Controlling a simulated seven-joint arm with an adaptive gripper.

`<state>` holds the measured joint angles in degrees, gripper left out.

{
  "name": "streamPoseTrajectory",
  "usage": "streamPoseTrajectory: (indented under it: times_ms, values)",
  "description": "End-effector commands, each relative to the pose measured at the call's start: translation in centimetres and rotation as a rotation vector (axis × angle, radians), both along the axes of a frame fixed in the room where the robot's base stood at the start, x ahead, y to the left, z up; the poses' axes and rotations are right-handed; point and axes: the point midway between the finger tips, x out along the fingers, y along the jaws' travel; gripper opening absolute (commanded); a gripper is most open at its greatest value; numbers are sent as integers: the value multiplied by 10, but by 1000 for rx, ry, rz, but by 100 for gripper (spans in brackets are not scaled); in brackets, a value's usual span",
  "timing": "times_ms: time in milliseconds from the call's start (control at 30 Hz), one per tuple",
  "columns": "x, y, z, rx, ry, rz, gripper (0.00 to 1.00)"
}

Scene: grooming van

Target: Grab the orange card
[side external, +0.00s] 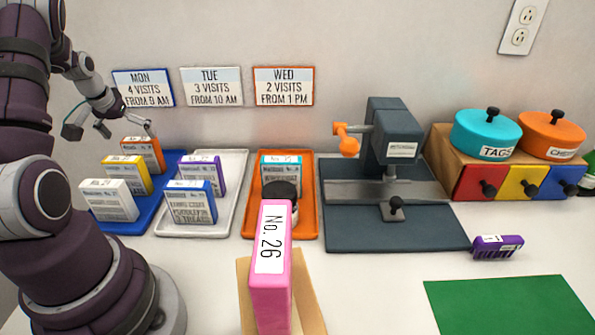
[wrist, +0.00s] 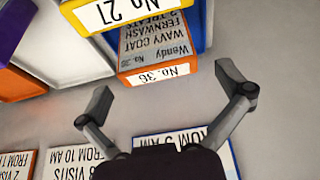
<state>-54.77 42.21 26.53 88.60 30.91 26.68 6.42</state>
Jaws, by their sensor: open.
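The orange card (side external: 143,154) stands at the back of the blue tray (side external: 133,221) under the MON sign. In the wrist view the orange card (wrist: 158,68) shows an orange edge with "No. 36" and a grey face with the name Wendy. My gripper (side external: 124,129) is open and empty, just above and behind the orange card in the side view. In the wrist view its fingertips (wrist: 166,90) are spread wide, with the card's labelled edge a little beyond them and not between the pads. The lower part of the card is hidden by the yellow card in the side view.
The yellow card (side external: 126,174) and a white card (side external: 108,201) stand in front of it in the tray. A white tray (side external: 236,209) and an orange tray (side external: 249,222) stand to the right. The MON sign (side external: 143,87) is on the wall close behind my gripper.

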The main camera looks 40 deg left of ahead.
Motion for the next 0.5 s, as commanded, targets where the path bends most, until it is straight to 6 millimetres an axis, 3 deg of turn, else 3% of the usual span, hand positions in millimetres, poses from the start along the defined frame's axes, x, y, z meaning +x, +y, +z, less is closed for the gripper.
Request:
streamPoseTrajectory:
  times_ms: [100,200,467,500]
  values:
    - [7,2,-25,-5,4,-4,100]
    - [11,7,-38,-3,2,-1,100]
    - [14,9,-42,0,0,-1,100]
    - [14,9,-42,0,0,-1,96]
